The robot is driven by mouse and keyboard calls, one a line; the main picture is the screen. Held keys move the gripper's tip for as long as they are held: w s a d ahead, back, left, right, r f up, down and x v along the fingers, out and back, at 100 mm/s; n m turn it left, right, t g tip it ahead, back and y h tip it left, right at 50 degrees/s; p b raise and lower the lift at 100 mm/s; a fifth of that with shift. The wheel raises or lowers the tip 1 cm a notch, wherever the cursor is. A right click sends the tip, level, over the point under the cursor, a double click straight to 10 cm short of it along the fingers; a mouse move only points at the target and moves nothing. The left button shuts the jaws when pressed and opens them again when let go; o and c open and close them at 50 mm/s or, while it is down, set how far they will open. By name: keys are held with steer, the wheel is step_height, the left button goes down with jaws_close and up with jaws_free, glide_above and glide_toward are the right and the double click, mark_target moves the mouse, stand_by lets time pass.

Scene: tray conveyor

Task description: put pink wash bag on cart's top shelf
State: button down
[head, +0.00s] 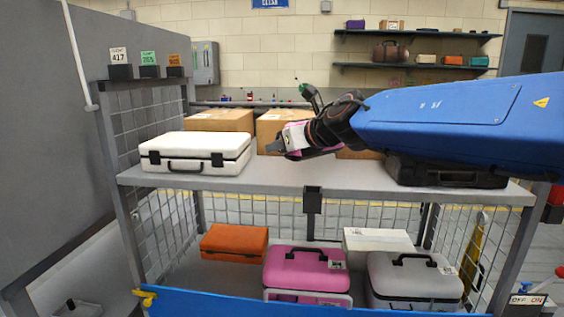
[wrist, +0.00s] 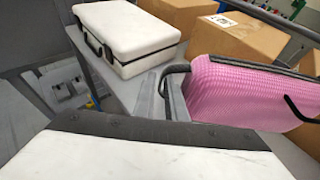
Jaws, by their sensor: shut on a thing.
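The pink wash bag (wrist: 250,95) has a ribbed pink side, a dark top edge and black handles. My gripper (wrist: 172,95) is shut on it at its left end, by a dark handle. In the head view my gripper (head: 283,146) is over the middle of the cart's top shelf (head: 290,180). Only a little of the pink bag (head: 322,153) shows there, mostly hidden behind my gripper and wrist. It is at or just above the shelf; I cannot tell whether it touches.
On the top shelf are a white case (head: 195,150) at left, cardboard boxes (head: 219,121) behind and a black case (head: 445,174) at right. The lower shelf holds an orange case (head: 234,242), a pink case (head: 305,268), a white box (head: 378,240) and a grey case (head: 414,278).

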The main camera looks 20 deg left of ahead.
steer(key=shift+f, duration=2.15)
steer(key=c, duration=1.8)
jaws_free()
steer(key=v, duration=1.2)
